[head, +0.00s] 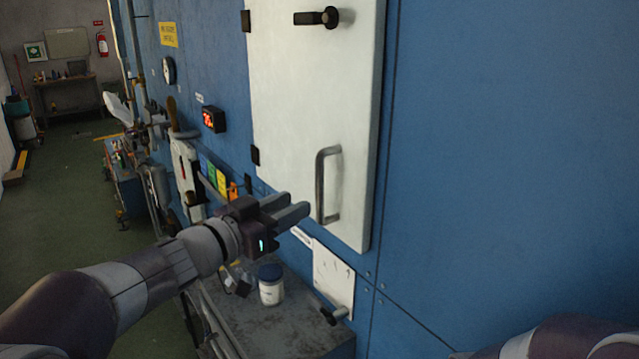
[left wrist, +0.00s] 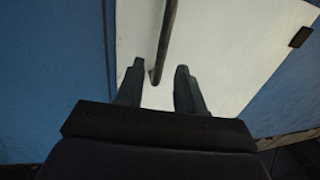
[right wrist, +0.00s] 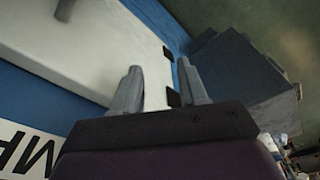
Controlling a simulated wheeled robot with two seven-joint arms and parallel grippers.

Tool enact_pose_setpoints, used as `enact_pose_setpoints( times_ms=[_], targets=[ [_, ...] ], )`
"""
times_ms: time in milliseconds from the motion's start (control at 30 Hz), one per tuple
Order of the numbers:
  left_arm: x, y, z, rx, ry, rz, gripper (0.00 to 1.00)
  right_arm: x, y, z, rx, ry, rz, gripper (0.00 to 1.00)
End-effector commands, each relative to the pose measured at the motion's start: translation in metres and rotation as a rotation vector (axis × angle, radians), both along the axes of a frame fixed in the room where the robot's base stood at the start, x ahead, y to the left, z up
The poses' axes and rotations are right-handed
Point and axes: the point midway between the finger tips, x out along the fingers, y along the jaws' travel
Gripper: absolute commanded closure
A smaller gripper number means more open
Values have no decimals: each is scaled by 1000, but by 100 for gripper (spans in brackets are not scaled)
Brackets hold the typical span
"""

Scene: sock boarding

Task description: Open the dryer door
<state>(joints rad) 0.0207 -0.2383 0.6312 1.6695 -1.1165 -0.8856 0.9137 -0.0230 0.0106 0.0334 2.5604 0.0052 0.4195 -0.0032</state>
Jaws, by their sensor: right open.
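The dryer door (head: 290,110) is a white panel set against a blue wall, and it looks shut. A vertical metal bar handle (head: 320,187) is on its lower right part, and a dark latch knob (head: 318,17) is near the top. My left gripper (head: 293,208) is just left of the handle's lower end. In the left wrist view the handle (left wrist: 166,40) shows between and beyond my left gripper's open fingers (left wrist: 160,82); I see no contact. My right gripper (right wrist: 160,82) is open and empty, with a white panel (right wrist: 85,50) beyond it.
Below the door stands a grey bench (head: 270,325) with a dark-lidded white jar (head: 270,284). A red-lit display box (head: 213,119) and several hanging tools are left of the door. Green floor (head: 70,220) is open at left. The blue wall right of the door is bare.

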Motion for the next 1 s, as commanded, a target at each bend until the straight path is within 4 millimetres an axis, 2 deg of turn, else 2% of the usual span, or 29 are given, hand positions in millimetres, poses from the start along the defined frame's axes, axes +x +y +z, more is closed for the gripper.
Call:
enact_pose_setpoints(
  times_ms=[33, 100, 300, 500, 767, 800, 867, 900, 1000],
  targets=[
    [10, -11, 4, 1, 2, -5, 62, 0, 0, 9, 0, 0, 0, 57],
    [23, -23, 3, 1, 2, -4, 62, 0, 0, 13, 0, 0, 0, 57],
    [50, -46, 3, 1, 1, -1, 62, 0, 0, 23, 0, 0, 0, 57],
    [60, -55, 1, 2, -1, 2, 62, 0, 0, 26, 0, 0, 0, 57],
    [60, -56, 0, 2, -1, 2, 62, 0, 0, 25, 0, 0, 0, 57],
    [60, -56, 0, 1, 0, 3, 75, 0, 0, 25, 0, 0, 0, 57],
    [60, -55, 0, 1, 0, 3, 95, 0, 0, 25, 0, 0, 0, 57],
    [60, -55, 0, 1, 0, 3, 100, 0, 0, 25, 0, 0, 0, 57],
    [60, -55, 0, 1, 0, 3, 100, 0, 0, 25, 0, 0, 0, 57]
  ],
)
